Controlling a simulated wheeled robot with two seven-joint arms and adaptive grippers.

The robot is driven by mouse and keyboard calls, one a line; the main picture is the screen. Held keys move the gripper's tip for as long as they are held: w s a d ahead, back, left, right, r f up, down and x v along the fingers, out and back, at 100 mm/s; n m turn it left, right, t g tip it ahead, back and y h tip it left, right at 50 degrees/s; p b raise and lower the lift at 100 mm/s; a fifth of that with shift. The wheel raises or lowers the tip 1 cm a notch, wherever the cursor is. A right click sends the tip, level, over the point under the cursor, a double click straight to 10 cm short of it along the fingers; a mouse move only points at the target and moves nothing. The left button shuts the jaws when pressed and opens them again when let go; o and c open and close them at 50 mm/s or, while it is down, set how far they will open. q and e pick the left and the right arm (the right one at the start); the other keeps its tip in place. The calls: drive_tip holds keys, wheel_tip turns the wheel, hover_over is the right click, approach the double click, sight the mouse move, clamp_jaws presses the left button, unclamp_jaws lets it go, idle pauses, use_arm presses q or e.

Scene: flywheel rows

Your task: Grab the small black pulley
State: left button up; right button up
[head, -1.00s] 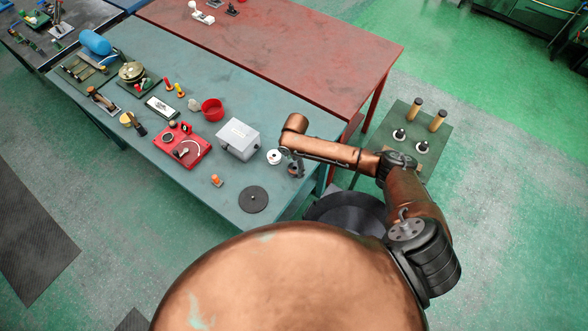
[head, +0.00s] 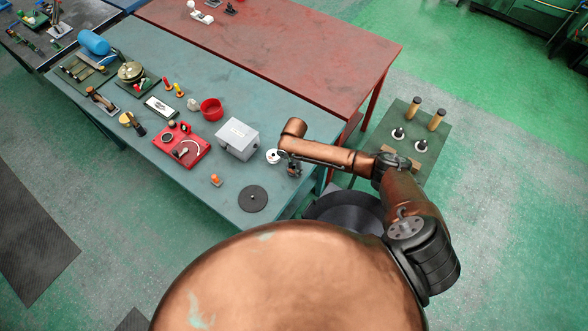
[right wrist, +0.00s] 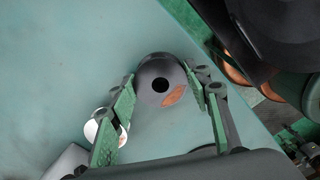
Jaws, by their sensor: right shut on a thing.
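In the right wrist view the small black pulley (right wrist: 162,78), a dark round piece with a black centre hole and an orange-brown patch, sits between the green fingers of my right gripper (right wrist: 161,84). The fingers are shut on its two sides. In the head view my right gripper (head: 293,167) hangs over the near right corner of the teal table, just right of a white spool (head: 272,156). The pulley cannot be made out clearly there. Whether it touches the table is unclear. My left gripper is out of view.
A grey box (head: 238,139) stands left of the spool. A flat black disc (head: 253,199) lies near the table's front edge, with a small orange piece (head: 216,180) beside it. A red panel (head: 181,148) and red bowl (head: 211,108) are farther left. A side stand (head: 430,149) holds several pegs.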

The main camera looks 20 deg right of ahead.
drive_tip(key=c, duration=0.6)
drive_tip(key=shift+w+r, duration=0.1)
drive_tip(key=shift+r, duration=0.1)
